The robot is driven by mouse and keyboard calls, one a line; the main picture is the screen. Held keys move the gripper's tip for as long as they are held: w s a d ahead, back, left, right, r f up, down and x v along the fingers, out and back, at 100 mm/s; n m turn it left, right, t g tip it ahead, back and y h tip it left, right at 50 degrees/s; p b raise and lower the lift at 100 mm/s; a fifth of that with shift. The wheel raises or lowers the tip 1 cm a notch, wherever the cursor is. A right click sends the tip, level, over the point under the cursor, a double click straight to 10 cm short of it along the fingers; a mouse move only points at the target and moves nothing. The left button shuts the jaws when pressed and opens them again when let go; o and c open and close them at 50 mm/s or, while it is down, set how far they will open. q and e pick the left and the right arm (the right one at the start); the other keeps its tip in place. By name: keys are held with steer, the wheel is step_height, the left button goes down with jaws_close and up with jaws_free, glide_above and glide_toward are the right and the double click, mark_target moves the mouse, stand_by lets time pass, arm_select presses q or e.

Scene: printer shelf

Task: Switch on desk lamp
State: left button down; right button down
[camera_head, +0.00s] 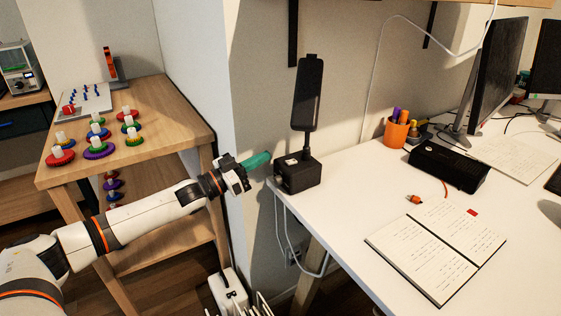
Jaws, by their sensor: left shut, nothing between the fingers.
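The desk lamp stands upright at the left end of the white desk, with a black box base (300,178) and a dark flat head (307,92) on a short stem. A small light spot shows low on the base's left side; I cannot tell if it is a switch. The lamp head looks dark. My left gripper (265,157), with teal fingers, comes in from the left and is shut and empty. Its fingertips are just left of the lamp base, near the height of its top, and appear apart from it. My right gripper is out of view.
An open notebook (437,245), a black box-shaped device (447,167) and an orange pen cup (396,132) are on the desk. A wall corner is behind my left gripper. A wooden shelf (165,128) with colourful rings stands left. A white cable hangs below the lamp.

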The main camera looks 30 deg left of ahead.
mark_target(282, 166)
arm_select(q)
steer(key=w+d, duration=0.1)
steer(key=w, duration=0.1)
steer(key=w+d, duration=0.1)
steer(key=w+d+f, duration=0.1)
steer(key=w, duration=0.1)
steer(key=shift+w+d, duration=0.2)
steer(key=shift+w, duration=0.1)
steer(key=shift+s+a+f+b, duration=0.15)
steer(key=shift+f+b, duration=0.25)
steer(key=shift+f, duration=0.4)
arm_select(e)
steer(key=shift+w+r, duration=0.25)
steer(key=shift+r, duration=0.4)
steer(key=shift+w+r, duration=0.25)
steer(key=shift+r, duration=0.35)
arm_select(q)
steer(key=shift+f+t+b, duration=0.35)
steer(key=shift+t+b, duration=0.15)
steer(key=shift+b, duration=0.35)
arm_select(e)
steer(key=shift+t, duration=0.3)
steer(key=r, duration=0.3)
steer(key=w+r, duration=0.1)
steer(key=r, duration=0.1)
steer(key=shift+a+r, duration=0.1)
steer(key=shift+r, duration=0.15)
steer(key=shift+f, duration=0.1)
